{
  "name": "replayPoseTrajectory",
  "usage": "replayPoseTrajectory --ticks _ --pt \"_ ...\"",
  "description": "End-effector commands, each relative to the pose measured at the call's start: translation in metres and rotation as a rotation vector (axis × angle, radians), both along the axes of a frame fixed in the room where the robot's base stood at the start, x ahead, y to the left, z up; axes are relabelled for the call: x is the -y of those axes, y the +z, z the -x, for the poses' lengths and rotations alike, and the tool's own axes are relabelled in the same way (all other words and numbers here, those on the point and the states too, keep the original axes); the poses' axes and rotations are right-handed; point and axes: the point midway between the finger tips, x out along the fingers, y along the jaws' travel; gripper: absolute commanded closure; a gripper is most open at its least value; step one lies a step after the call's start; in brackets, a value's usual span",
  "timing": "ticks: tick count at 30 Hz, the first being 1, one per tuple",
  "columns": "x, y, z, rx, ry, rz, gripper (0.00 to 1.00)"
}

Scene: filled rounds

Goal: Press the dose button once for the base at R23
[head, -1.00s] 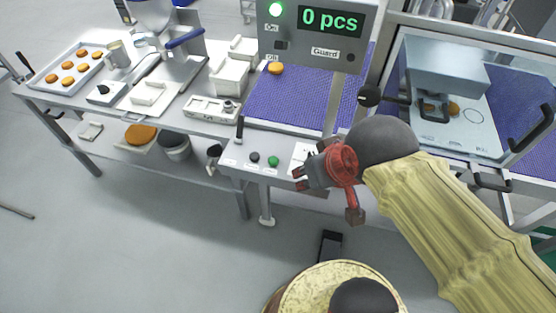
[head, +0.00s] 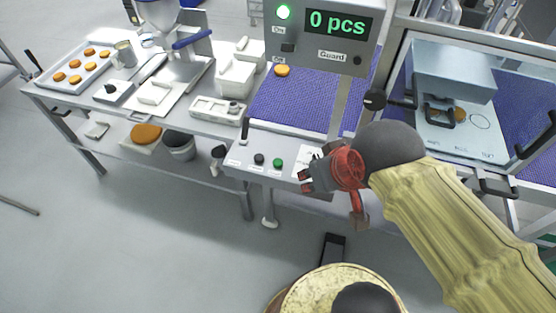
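A control panel (head: 240,158) juts from the front of the bench and carries a black button (head: 259,158) and a green button (head: 278,163); their labels are too small to read. A small grey box with a black knob (head: 111,88) stands by the filling machine (head: 178,72) at the left. I cannot tell which control is the dose button, and no R23 mark is readable. A round base (head: 282,70) lies on the blue belt (head: 300,100). My gripper (head: 304,180) is just right of the panel's buttons, apart from them; its finger gap is unclear.
A tray (head: 56,84) of several orange rounds is at the far left. A display (head: 338,22) reads 0 pcs, with a green lamp lit. A guarded station (head: 455,135) stands at the right. A lower shelf (head: 115,148) runs beneath the bench. The floor in front is mostly clear.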

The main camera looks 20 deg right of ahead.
Motion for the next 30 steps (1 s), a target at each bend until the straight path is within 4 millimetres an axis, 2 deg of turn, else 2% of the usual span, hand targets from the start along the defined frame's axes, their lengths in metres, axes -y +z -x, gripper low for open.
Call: replayPoseTrajectory --ticks 13,30 --pt "0.0 0.0 0.0 0.0 0.0 0.0 0.99" --pt "0.0 0.0 0.0 0.0 0.0 0.0 1.0"
